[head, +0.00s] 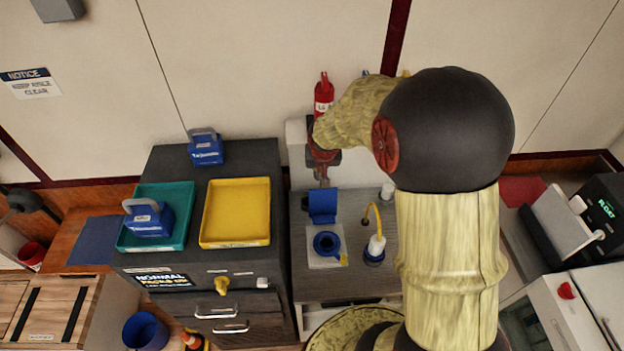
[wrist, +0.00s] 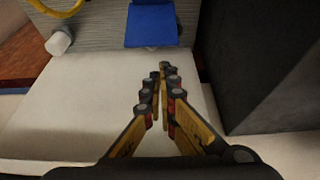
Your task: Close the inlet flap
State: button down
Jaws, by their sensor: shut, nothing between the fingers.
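The inlet flap (head: 322,203) is a blue square plate standing open behind a round blue inlet (head: 327,244) on a pale plate, on the grey counter. The flap also shows at the top of the wrist view (wrist: 151,25). My gripper (head: 323,181) is shut and empty, pointing down just behind the flap on the wall side. In the wrist view my gripper (wrist: 163,72) has its fingertips together just short of the flap's near edge. I cannot tell whether they touch it.
A yellow hose with a white nozzle (head: 376,246) stands right of the inlet, and a white cup (head: 387,191) behind it. A dark cabinet (head: 285,195) with a yellow tray (head: 236,240) rises on the left. A red bottle (head: 323,95) is by the wall.

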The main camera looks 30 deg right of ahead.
jog(key=x, duration=0.9)
jog(key=shift+f+b, duration=0.3)
jog(key=shift+f, duration=0.1)
jog(key=shift+b, duration=0.8)
